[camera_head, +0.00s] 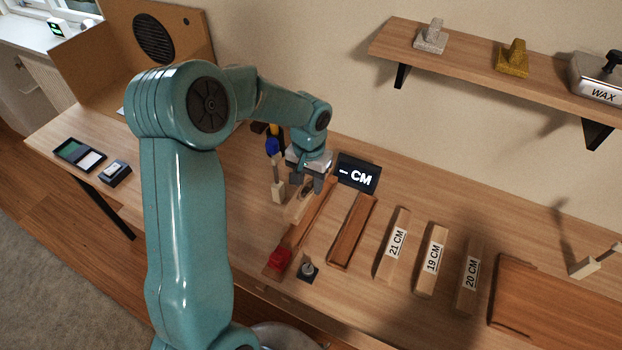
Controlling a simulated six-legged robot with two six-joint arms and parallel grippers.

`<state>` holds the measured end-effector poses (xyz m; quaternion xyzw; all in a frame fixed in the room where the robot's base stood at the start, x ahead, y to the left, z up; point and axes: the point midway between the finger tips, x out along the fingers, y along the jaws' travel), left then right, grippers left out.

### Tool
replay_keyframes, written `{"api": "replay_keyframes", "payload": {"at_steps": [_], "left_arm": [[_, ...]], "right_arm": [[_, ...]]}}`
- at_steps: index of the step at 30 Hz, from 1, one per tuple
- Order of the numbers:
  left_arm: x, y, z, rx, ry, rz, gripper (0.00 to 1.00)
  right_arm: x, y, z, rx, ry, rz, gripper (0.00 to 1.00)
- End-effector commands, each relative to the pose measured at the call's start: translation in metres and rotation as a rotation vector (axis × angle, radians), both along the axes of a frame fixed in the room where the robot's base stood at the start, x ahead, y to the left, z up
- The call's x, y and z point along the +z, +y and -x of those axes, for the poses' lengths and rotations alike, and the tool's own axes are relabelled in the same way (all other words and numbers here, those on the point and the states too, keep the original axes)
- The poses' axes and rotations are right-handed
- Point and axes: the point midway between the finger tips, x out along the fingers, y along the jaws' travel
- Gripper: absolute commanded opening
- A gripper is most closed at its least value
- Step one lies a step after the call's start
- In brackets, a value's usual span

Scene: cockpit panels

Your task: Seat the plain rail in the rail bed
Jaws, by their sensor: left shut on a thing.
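My left gripper (309,184) points down over the middle of the bench, its jaws shut on a pale wooden piece (298,208), which seems to be the plain rail. The fingers cover part of it. It lies over or just above a long brown wooden strip (315,218) with a red block (279,258) at its near end; I cannot tell whether they touch. I cannot tell which of the two is the rail bed. My right gripper is not in view.
A dark display reading "– CM" (358,174) stands behind the tray. Labelled rails, 21 CM (395,243), 19 CM (432,260) and 20 CM (468,278), lie to the right, before a brown board (555,305).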

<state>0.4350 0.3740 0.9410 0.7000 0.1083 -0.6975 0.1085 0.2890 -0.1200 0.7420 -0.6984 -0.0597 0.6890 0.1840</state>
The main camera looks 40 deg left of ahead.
Motion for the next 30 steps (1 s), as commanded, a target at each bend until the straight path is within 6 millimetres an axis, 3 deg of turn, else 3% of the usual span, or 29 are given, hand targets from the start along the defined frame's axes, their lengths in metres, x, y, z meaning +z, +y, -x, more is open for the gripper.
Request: {"api": "replay_keyframes", "payload": {"at_steps": [18,30], "left_arm": [[-0.055,0.000,-0.001,-0.001,0.001,0.000,0.08],[-0.058,0.000,-0.002,-0.001,0.000,0.000,0.08]], "right_arm": [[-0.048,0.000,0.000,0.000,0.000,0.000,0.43],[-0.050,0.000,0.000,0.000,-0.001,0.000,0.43]]}}
